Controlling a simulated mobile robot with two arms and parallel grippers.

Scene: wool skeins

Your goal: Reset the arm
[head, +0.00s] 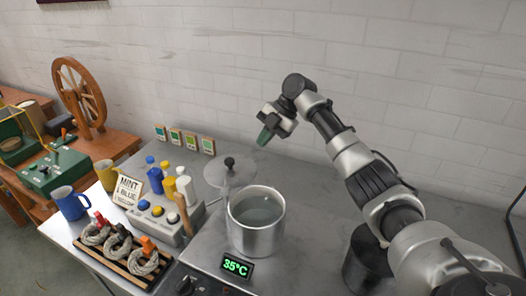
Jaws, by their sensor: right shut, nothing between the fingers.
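My right arm (375,185) comes in from the lower right and reaches up and to the left. My right gripper (264,137) is shut and empty, with its dark green tips pointing down and to the left. It is raised in front of the white brick wall, above and behind the steel pot (256,240). It appears clear of the pot and touches nothing that I can see. The pot is open and holds a greyish liquid. My left gripper is not in view.
A digital display (236,267) reads 35°C before the pot. A lid-like disc (230,172) stands behind it. Left are bottles (168,182), a sign (128,190), a blue mug (70,203) and a rack (112,263) of grey skeins. A spinning wheel (82,92) stands far left.

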